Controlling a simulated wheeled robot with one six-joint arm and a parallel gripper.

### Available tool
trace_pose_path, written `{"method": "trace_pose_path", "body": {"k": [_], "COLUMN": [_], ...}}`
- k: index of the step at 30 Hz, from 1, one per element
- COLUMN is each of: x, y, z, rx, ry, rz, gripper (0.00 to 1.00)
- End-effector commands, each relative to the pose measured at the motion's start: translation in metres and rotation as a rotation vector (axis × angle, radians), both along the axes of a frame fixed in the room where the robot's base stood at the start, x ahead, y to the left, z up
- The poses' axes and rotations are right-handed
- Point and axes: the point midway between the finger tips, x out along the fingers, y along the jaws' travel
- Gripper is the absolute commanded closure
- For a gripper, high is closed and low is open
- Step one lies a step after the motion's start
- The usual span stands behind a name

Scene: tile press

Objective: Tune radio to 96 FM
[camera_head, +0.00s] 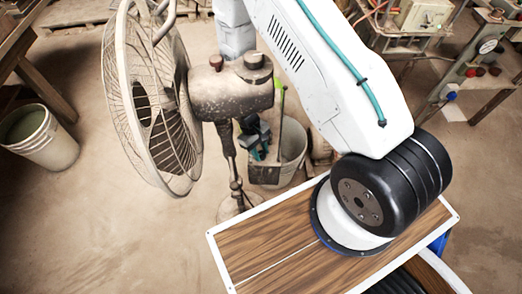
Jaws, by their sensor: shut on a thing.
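I cannot make out a radio, a tuning dial or a frequency scale in this view. My gripper does not show. My white arm, with a teal cable along it, rises from a black joint at the lower right and runs out at the top edge. A pale boxy device (424,14) with a red part sits on a bench at the top right, but it is too small to identify.
A large dusty fan (150,105) stands at left centre. A white bucket (42,138) is at the far left, and another bucket (292,150) stands behind the fan. A metal frame with a round gauge (487,46) is at the right. The left foreground floor is clear.

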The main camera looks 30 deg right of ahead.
Motion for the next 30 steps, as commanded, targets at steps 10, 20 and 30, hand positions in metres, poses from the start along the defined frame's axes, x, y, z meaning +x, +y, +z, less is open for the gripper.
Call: {"method": "trace_pose_path", "body": {"k": [10,20,30], "x": [-0.0003,-0.0003,-0.0003], "y": [0.0006,0.0007,0.0006], "z": [0.0004,0.0004,0.0003], "rx": [0.0,0.0,0.0], "ry": [0.0,0.0,0.0], "rz": [0.132,0.153,0.152], "gripper": [0.93,0.93,0.48]}}
